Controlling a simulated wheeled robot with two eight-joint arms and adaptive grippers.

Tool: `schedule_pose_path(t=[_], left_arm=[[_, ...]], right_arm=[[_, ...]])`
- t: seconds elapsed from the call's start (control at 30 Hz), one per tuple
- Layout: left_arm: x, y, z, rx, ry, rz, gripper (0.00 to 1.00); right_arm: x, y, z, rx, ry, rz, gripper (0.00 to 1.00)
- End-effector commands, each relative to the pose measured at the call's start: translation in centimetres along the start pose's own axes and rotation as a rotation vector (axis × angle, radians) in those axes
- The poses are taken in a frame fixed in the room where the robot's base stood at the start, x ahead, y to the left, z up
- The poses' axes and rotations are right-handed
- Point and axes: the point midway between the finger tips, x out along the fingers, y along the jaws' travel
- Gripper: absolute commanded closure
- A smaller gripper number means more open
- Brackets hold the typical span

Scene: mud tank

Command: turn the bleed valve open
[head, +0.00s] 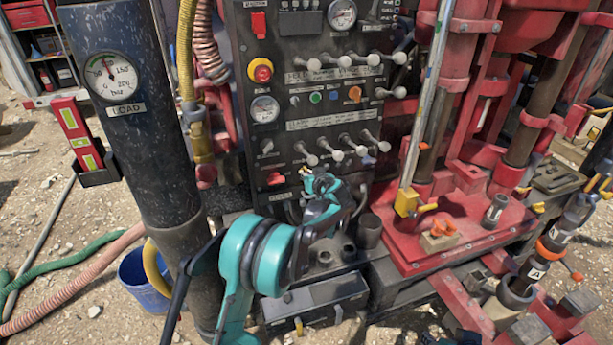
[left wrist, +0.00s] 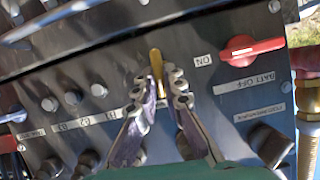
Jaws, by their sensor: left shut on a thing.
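In the left wrist view a slim yellow lever (left wrist: 155,62), which I take to be the bleed valve's handle, stands on the dark panel. The two fingers of my left gripper (left wrist: 166,98) lie on either side of it and are shut on it. Its lower part is partly hidden between the fingers. In the head view my left gripper (head: 318,182) is at the lower part of the black control panel (head: 322,108), and it hides the lever there. My right gripper is not in view.
A red battery switch (left wrist: 250,50) sits close right of the fingers. Rows of grey levers (head: 340,153) stand above my gripper in the head view. A red rig base (head: 455,240) is to the right. A blue bucket (head: 143,285) stands on the ground at left.

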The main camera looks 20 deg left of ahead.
Motion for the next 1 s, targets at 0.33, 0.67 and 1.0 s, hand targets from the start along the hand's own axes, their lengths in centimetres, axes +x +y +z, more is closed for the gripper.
schedule_pose_path(t=[0.33,0.67,1.0], left_arm=[[0.1,0.4,0.2,0.247,0.001,-0.102,1.0],[0.2,0.7,0.4,0.537,0.001,-0.222,1.0],[0.3,1.0,0.7,0.836,0.001,-0.346,1.0]], right_arm=[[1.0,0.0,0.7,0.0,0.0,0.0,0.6],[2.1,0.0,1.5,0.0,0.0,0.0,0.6],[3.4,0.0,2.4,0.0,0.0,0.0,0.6]])
